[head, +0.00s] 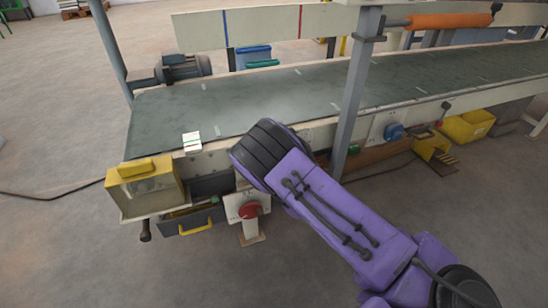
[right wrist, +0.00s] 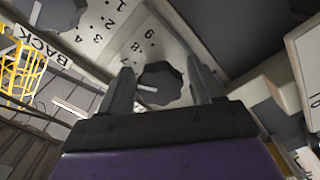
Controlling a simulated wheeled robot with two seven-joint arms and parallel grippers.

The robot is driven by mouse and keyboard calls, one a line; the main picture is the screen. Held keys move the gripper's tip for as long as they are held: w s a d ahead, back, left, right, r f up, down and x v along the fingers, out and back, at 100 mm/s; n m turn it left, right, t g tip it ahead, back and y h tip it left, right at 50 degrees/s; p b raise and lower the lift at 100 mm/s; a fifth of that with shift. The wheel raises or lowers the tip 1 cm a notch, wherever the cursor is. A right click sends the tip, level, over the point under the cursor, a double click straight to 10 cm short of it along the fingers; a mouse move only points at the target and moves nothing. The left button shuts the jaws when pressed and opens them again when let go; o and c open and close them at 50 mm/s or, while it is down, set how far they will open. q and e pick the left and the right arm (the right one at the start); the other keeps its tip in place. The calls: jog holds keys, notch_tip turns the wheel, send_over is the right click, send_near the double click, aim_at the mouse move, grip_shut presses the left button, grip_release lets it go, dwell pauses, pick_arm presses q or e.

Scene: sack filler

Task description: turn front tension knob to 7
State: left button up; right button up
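In the right wrist view a dark many-sided knob (right wrist: 172,76) with a white pointer mark sits on a pale panel (right wrist: 134,42) with printed numbers. Its pointer mark points to the left of the picture. A second dark knob (right wrist: 62,12) at top left has the word BACK beside it. The label of the nearer knob is not visible. My right gripper (right wrist: 159,71) is open, with one finger on each side of the nearer knob; I cannot tell whether they touch it. In the head view my right wrist hides the knobs and fingertips. My left gripper is not in view.
The conveyor belt (head: 290,92) runs along the back, with a grey post (head: 355,95) close to my right arm. A yellow-topped box (head: 146,188), a red button (head: 249,209) and a blue round part (head: 394,131) are on the near side. The front floor is clear.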

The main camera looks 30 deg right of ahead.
jog(key=shift+s, duration=0.1)
jog(key=p+v, duration=0.2)
jog(key=v, duration=0.8)
jog(key=shift+s+p, duration=0.15)
jog(key=shift+p, duration=0.25)
